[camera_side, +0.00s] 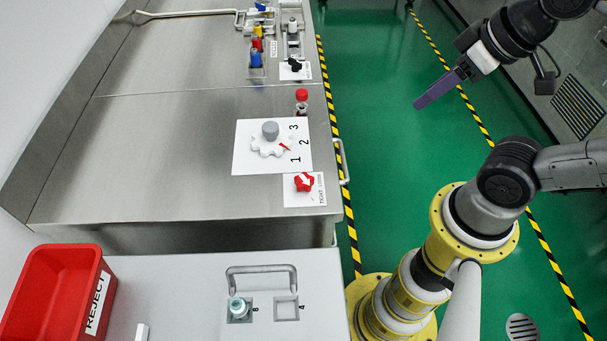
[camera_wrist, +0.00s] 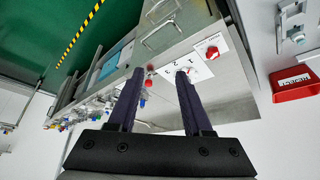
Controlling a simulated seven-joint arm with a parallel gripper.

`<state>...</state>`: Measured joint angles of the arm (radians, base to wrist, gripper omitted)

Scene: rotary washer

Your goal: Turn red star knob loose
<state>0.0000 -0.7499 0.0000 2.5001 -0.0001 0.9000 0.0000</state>
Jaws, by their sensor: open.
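The red star knob (camera_side: 304,182) sits on a small white plate (camera_side: 318,197) near the front right corner of the steel worktop. A white arrow marks its face. It also shows in the wrist view (camera_wrist: 212,52), beyond and to the right of my fingers. My gripper (camera_side: 418,106) is in the air over the green floor, to the right of the worktop and well apart from the knob. In the wrist view my gripper (camera_wrist: 160,74) has its two dark fingers spread, with nothing held between them.
A white dial (camera_side: 264,146) with numbers 1 to 3 sits behind the knob, with a red-capped part (camera_side: 302,96) farther back. A handle (camera_side: 341,160) sticks out from the worktop's right edge. A red reject bin (camera_side: 50,290) stands front left. The worktop's left side is clear.

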